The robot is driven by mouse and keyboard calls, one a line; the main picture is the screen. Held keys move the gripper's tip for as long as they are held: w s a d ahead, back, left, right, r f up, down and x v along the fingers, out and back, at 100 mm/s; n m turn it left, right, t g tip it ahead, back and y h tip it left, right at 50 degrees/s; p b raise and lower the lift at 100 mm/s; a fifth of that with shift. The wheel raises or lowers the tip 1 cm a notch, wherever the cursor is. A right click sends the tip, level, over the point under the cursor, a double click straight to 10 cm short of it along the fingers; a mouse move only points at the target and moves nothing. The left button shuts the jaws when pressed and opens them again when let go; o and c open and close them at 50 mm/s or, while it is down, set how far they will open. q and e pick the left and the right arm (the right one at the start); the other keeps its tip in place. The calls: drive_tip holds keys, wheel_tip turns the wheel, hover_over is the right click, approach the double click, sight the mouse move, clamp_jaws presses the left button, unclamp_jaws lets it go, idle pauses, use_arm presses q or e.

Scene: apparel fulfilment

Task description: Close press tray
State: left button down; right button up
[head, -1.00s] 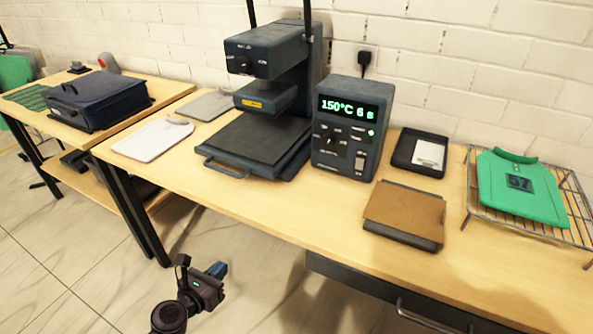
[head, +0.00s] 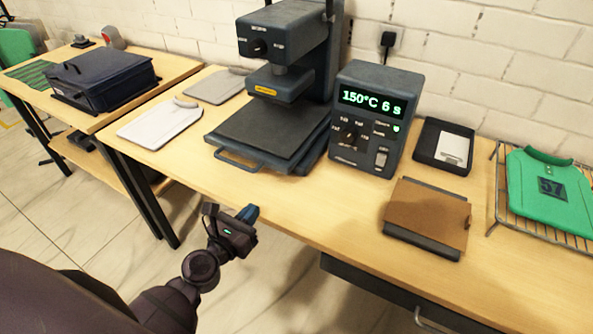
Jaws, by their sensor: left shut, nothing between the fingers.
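The press tray (head: 262,128) is a dark flat plate with a blue-grey front handle (head: 238,161). It is slid out toward the table's front edge, in front of the heat press (head: 290,40). The upper platen (head: 281,83) hangs above the tray's rear part, with a gap between them. My left gripper (head: 249,213) is shut and empty, in front of the table edge, below and a little right of the tray handle and apart from it. My right gripper is not in view.
A control box (head: 370,118) reading 150°C 6 s stands right of the press. A brown pad (head: 428,212), a black tray (head: 427,142) and a green shirt (head: 552,190) on a wire rack are further right.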

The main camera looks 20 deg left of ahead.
sight(286, 168)
use_arm(q)
drive_tip(key=w, duration=0.4)
drive_tip(key=w+p, duration=0.1)
drive_tip(key=w, duration=0.7)
drive_tip(key=shift+d+p, duration=0.35)
drive_tip(key=shift+d, duration=0.05)
drive_tip(key=shift+w, duration=0.75)
drive_tip(key=shift+w, duration=0.2)
drive_tip(key=w, duration=0.4)
drive_tip(key=shift+w+d+b, duration=0.15)
drive_tip(key=shift+d+b, duration=0.05)
drive_tip(key=shift+b, duration=0.2)
drive_tip(key=shift+w+r, duration=0.1)
drive_tip(key=shift+r, duration=0.1)
drive_tip(key=shift+r, duration=0.1)
